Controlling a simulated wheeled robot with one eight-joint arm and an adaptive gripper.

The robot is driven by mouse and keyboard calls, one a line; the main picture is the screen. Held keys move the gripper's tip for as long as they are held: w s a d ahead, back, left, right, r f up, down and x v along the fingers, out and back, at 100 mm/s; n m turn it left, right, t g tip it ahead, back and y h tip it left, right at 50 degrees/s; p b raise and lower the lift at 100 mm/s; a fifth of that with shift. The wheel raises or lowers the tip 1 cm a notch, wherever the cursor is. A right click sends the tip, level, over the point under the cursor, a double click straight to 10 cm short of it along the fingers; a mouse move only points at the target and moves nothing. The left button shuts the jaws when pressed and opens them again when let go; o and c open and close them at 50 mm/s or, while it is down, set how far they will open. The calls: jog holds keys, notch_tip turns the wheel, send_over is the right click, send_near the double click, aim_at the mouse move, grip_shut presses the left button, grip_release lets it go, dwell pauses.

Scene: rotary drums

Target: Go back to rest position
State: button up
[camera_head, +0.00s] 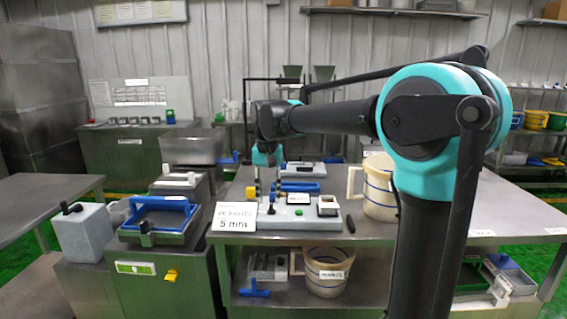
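My arm, black with teal joints, reaches from the right side of the camera_head view leftwards over the table, and its end hangs down. My gripper (265,187) is small and dark there, above or just in front of the left part of a white machine base (265,217). I cannot tell if it touches anything or how far its fingers are apart. The base carries a blue cylinder (299,187), a green button and a small dark square opening. A sign (234,217) reading "PEANUTS 5 mm" stands at its left front.
A cream jug (377,190) stands on the steel table (500,210) behind my arm. A second jug (325,272) is on the shelf below. At left are a blue-framed tray (160,215) and a grey box (84,235). The table's right part is mostly clear.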

jog(key=s+d+f+t, duration=0.2)
jog(key=s+d+f, duration=0.7)
jog(key=d+f, duration=0.2)
jog(key=s+d+f+t, duration=0.2)
jog(key=s+d+f, duration=0.8)
jog(key=d+f, duration=0.2)
jog(key=shift+d+f, duration=0.2)
jog(key=shift+d, duration=0.15)
